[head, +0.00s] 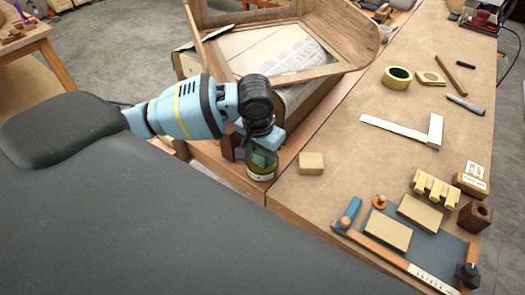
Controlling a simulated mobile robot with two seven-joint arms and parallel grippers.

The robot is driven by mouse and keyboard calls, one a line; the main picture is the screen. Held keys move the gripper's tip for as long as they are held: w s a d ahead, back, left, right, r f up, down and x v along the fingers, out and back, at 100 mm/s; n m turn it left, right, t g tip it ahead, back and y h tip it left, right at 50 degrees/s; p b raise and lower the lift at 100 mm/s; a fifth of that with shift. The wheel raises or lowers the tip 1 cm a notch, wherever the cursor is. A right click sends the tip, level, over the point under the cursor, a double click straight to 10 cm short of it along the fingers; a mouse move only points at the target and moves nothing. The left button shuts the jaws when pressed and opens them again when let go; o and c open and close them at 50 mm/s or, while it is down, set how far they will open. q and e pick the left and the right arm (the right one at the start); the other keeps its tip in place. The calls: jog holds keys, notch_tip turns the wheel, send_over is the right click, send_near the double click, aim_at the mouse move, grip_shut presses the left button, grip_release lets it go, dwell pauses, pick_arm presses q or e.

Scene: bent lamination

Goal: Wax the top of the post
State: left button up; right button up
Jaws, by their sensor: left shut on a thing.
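My left arm comes in from the left, and its gripper (263,147) points down at the near left edge of the workbench. It is shut on a small glass jar (262,171) with a yellowish band, and the fingers cover its upper part. I cannot tell whether the jar touches the surface below. A short dark wooden upright (228,146) shows just left of the gripper, partly hidden by my arm. I cannot tell whether it is the post. My right gripper is not in view.
A curved wooden frame (345,30) stands behind the gripper. A tan block (311,163) lies just right of the jar. A blue-grey mat (438,243) with blocks and tools is at the lower right. A square (403,131) and tape roll (397,77) lie farther back.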

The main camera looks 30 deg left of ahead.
pick_arm(q)
jog(key=shift+s+f, duration=0.1)
jog(key=shift+f, duration=0.35)
dwell(1.3)
jog(key=shift+r, duration=3.65)
jog(key=shift+n, duration=0.4)
jog(key=s+d, duration=0.1)
jog(key=d, duration=0.1)
jog(key=s+d, duration=0.2)
jog(key=shift+s+d+f, duration=0.1)
jog(key=shift+s, duration=0.2)
